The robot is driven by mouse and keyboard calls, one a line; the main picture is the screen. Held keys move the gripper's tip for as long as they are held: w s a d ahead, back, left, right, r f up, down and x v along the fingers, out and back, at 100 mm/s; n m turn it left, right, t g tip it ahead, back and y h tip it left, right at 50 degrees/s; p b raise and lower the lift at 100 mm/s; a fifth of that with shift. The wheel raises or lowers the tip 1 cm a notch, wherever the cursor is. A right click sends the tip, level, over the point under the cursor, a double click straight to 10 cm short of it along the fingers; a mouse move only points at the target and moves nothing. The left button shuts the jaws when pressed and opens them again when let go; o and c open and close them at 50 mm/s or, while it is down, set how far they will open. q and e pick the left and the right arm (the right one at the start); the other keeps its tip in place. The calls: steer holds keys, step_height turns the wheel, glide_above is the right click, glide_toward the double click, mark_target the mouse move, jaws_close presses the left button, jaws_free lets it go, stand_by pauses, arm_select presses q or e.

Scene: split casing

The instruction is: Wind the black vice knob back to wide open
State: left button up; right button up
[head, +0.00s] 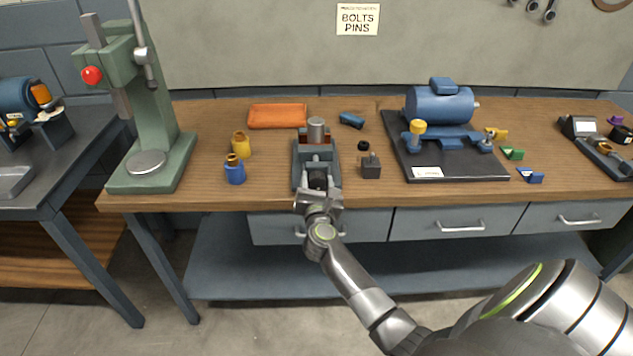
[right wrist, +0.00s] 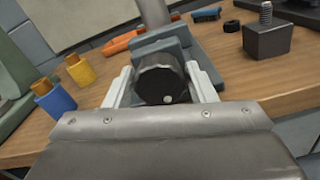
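The small grey vice (head: 302,160) stands at the front of the wooden bench. A silver cylinder (head: 317,130) stands upright at its jaws, with reddish-brown pieces beside it. The black knob (right wrist: 160,82) is at the vice's near end, with a small pale dot low on its face. My right gripper (right wrist: 160,88) reaches in from the front, one pale finger on each side of the knob. The fingers are very close to its sides; I cannot tell whether they press on it. In the head view my right gripper (head: 318,192) largely covers the knob. My left gripper is not in view.
A grey block with a stud (head: 371,167) and a black ring (head: 363,145) lie right of the vice. Blue (head: 235,172) and yellow (head: 241,146) containers stand left. An orange cloth (head: 277,116) lies behind. A green press (head: 150,150) and a blue motor (head: 440,105) flank the area.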

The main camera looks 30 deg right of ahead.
steer(key=c, duration=0.6)
steer(key=shift+r+n+p, duration=0.1)
steer(key=shift+n+p, duration=0.25)
steer(key=shift+n, duration=0.05)
steer(key=n+p, duration=0.2)
steer(key=shift+r+n, duration=0.1)
steer(key=shift+n, duration=0.3)
steer(key=n+p, duration=0.3)
steer(key=n, duration=0.1)
steer(key=shift+n, duration=0.3)
steer(key=n+p, duration=0.2)
steer(key=n, duration=0.1)
steer(key=shift+n, duration=0.3)
steer(key=n+p, duration=0.2)
steer(key=n, duration=0.1)
steer(key=shift+n, duration=0.3)
steer(key=n+p, duration=0.2)
steer(key=n, duration=0.2)
steer(key=shift+p, duration=0.4)
steer(key=n+p, duration=0.2)
steer(key=n, duration=0.3)
steer(key=n+p, duration=0.2)
steer(key=n, duration=0.2)
steer(key=shift+n, duration=0.3)
steer(key=shift+n+p, duration=0.65)
steer(key=shift+n, duration=1.15)
